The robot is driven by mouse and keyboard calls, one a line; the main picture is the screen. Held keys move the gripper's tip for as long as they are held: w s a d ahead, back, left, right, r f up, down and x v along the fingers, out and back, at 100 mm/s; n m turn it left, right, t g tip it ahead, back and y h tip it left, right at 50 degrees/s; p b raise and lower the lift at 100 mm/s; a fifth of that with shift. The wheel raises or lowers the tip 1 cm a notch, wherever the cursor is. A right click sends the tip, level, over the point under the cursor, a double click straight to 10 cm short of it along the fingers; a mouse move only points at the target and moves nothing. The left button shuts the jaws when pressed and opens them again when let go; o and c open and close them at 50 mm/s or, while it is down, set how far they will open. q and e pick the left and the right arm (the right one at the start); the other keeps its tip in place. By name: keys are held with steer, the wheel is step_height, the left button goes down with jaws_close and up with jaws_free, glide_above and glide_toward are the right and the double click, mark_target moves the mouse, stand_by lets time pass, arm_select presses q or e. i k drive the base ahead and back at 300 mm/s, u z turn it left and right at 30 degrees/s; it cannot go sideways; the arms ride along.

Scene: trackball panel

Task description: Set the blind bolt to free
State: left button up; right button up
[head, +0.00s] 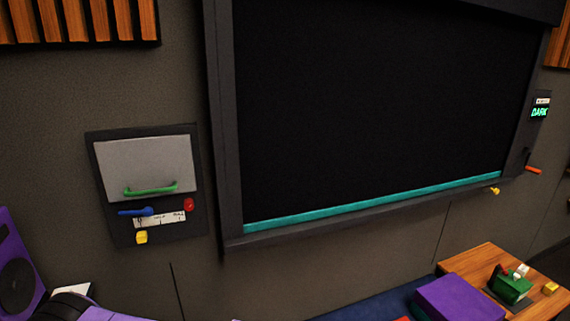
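A large black blind (380,100) fills a dark frame on the wall, with a teal bar (380,202) along its bottom edge. A small yellow piece (494,190) sits at the right end of the lower frame, by the end of the teal bar. An orange handle (533,170) sticks out to its right. I cannot tell for certain which of these small parts is the blind bolt, nor read its setting. A small display (540,112) on the right reads DARK. Neither gripper can be made out in the head view.
A wall panel (110,215) on the left has a grey flap with a green handle (150,190), a blue lever (135,211), a red knob (188,204) and a yellow knob (141,237). A wooden table (480,258) at lower right holds a purple box (460,300) and a green device (512,289).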

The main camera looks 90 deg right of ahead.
mark_target(493, 188)
steer(key=z, duration=5.2)
steer(key=i, duration=2.35)
steer(key=u, duration=1.55)
